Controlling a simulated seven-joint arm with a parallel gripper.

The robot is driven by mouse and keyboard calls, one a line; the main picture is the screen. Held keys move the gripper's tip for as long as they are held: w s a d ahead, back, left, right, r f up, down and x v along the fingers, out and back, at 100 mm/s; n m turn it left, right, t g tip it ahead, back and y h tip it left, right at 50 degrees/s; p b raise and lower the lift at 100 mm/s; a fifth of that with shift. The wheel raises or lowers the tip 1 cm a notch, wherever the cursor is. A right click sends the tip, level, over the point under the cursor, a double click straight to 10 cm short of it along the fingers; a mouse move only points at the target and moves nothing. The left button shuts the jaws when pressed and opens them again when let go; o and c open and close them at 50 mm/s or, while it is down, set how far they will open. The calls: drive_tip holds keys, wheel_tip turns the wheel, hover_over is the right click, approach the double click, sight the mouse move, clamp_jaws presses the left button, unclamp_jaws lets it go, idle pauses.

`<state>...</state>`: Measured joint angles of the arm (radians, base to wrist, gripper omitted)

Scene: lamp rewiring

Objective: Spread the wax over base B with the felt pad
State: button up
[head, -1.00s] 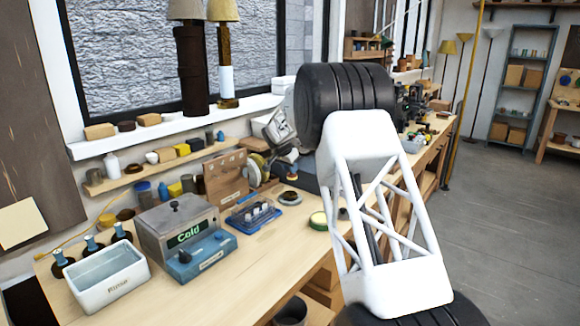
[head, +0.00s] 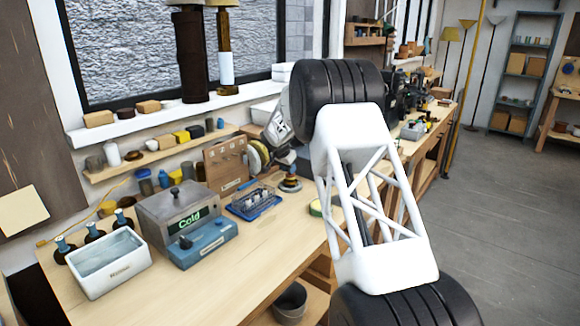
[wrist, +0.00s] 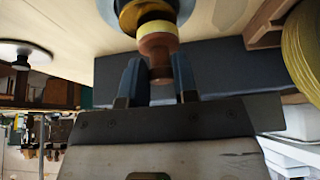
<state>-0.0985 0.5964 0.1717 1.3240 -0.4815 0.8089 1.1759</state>
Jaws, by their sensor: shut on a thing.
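My gripper (wrist: 158,82) is shut on the wooden handle of the felt pad (wrist: 157,46), between its two blue fingers. The pad's pale felt end is at or very near a round base (wrist: 190,8) with a brown top and grey-blue rim, partly cut off in the wrist view. In the head view, the felt pad (head: 290,178) stands upright over the base (head: 290,187) on the bench. I cannot read a letter on the base, nor make out the wax on it. A green-rimmed round tin (head: 315,208) is partly hidden behind my arm.
A blue tray with a wire rack (head: 255,202) and a wooden pegboard (head: 226,165) stand left of the base. A yellow-rimmed wheel (head: 257,157) is close by. The grey Cold box (head: 178,213) and white basin (head: 108,265) are farther left. The front bench top is clear.

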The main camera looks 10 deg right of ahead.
drive_tip(key=shift+s+a+f, duration=0.15)
drive_tip(key=shift+a+f, duration=0.2)
drive_tip(key=shift+a, duration=0.2)
drive_tip(key=shift+s+a, duration=0.15)
drive_tip(key=shift+s, duration=0.4)
drive_tip(key=shift+s+d, duration=0.4)
drive_tip(key=shift+s, duration=0.05)
drive_tip(key=shift+s+d, duration=0.1)
drive_tip(key=shift+d, duration=0.15)
drive_tip(key=shift+w+d, duration=0.25)
drive_tip(key=shift+d, duration=0.3)
drive_tip(key=shift+w, duration=0.55)
drive_tip(key=shift+w+a, duration=0.1)
drive_tip(key=shift+w, duration=0.2)
drive_tip(key=shift+w+a, duration=0.2)
drive_tip(key=shift+a, duration=0.35)
drive_tip(key=shift+s+a, duration=0.3)
drive_tip(key=shift+a, duration=0.15)
drive_tip(key=shift+s, duration=0.3)
drive_tip(key=shift+s+d, duration=0.1)
drive_tip(key=shift+s, duration=0.45)
wheel_tip(320, 180, up, 8)
